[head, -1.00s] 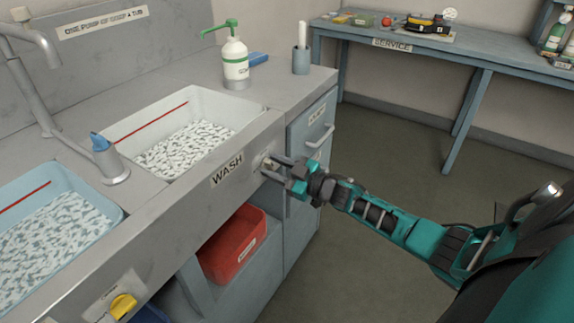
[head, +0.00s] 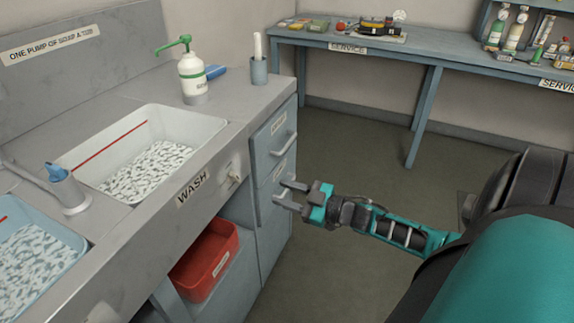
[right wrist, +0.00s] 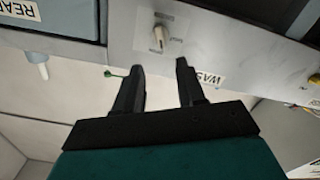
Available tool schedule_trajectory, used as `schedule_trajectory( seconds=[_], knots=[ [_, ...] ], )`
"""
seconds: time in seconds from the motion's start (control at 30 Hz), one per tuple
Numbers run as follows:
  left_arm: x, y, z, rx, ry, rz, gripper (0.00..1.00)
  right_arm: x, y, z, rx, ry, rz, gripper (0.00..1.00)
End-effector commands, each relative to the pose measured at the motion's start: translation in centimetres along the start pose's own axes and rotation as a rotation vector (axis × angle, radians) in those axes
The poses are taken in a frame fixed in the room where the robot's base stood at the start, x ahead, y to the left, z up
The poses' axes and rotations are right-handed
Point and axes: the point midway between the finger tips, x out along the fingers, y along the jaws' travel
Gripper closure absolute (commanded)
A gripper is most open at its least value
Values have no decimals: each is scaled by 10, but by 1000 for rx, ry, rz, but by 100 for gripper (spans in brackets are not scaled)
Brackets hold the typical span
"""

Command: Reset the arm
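My right gripper (head: 284,196) is open and empty in the head view. It hangs in the air in front of the drawer cabinet, to the right of the WASH label (head: 192,188). A small pale knob (head: 235,178) sits on the counter front, apart from the fingertips. In the right wrist view the two dark fingers (right wrist: 158,75) stand apart with nothing between them, and the knob (right wrist: 159,36) shows beyond them. My left gripper is in neither view.
The white wash basin (head: 205,125) and a soap pump bottle (head: 193,80) are on the counter. A red bin (head: 207,262) sits on the shelf below. A blue service bench (head: 420,62) stands at the back. The floor (head: 350,150) between is clear.

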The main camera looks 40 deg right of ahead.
Motion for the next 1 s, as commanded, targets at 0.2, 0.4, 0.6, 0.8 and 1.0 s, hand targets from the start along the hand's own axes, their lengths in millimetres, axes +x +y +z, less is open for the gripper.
schedule_trajectory(
  seconds=[0.2,0.4,0.6,0.8,1.0],
  knots=[
    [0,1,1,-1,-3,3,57,0,0,0,0,1,0,61],
    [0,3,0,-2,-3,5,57,0,0,0,0,1,0,61],
    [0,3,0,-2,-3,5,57,1,-16,2,24,-21,12,61],
    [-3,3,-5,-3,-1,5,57,-2,-108,8,153,-192,76,61],
    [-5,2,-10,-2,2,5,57,-22,-206,-8,318,-441,95,61]
  ],
)
